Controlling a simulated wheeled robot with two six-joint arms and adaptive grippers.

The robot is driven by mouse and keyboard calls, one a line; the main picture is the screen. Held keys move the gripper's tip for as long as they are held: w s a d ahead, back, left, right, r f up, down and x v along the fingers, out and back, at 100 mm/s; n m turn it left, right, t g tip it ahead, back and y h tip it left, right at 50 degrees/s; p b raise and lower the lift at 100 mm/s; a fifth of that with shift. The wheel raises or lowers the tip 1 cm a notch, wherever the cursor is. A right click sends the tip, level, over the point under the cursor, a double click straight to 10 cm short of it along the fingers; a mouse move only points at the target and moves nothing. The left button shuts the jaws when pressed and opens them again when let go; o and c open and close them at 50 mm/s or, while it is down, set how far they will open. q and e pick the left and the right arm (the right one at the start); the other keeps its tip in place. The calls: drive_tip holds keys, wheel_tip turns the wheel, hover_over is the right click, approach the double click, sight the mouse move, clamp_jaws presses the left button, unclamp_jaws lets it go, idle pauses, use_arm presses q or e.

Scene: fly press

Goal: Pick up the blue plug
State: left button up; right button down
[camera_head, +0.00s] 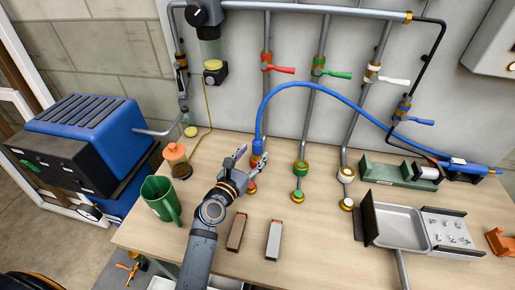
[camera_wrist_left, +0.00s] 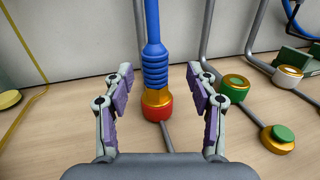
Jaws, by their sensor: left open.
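The blue plug (camera_head: 257,147) is the ribbed lower end of a blue hose. It stands upright on a brass fitting with a red base (camera_wrist_left: 157,110) at the back of the workbench. In the left wrist view the plug (camera_wrist_left: 155,66) appears between the two fingers of my left gripper (camera_wrist_left: 159,78), which is open and empty. In the head view my left gripper (camera_head: 240,160) reaches in just in front of the plug, its fingers spread. I cannot tell how far its fingertips are from the plug. My right gripper is not in view.
Fittings with green (camera_head: 301,167) and white (camera_head: 346,175) rings stand right of the plug. A green jug (camera_head: 161,199) and an orange-topped container (camera_head: 175,158) stand left. Two small blocks (camera_head: 237,231) (camera_head: 274,240) lie in front. A metal tray (camera_head: 399,228) is at right.

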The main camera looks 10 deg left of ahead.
sight(255, 148)
use_arm(q)
drive_tip(key=x, duration=0.4)
drive_tip(key=shift+w+a+p, duration=0.25)
drive_tip(key=shift+w+p, duration=0.05)
drive_tip(key=shift+w, duration=0.15)
drive_tip(key=shift+w+d, duration=0.1)
drive_tip(key=shift+w, duration=0.1)
drive_tip(key=shift+s, duration=0.15)
drive_tip(key=shift+r, duration=0.1)
drive_tip(key=shift+c, duration=1)
clamp_jaws()
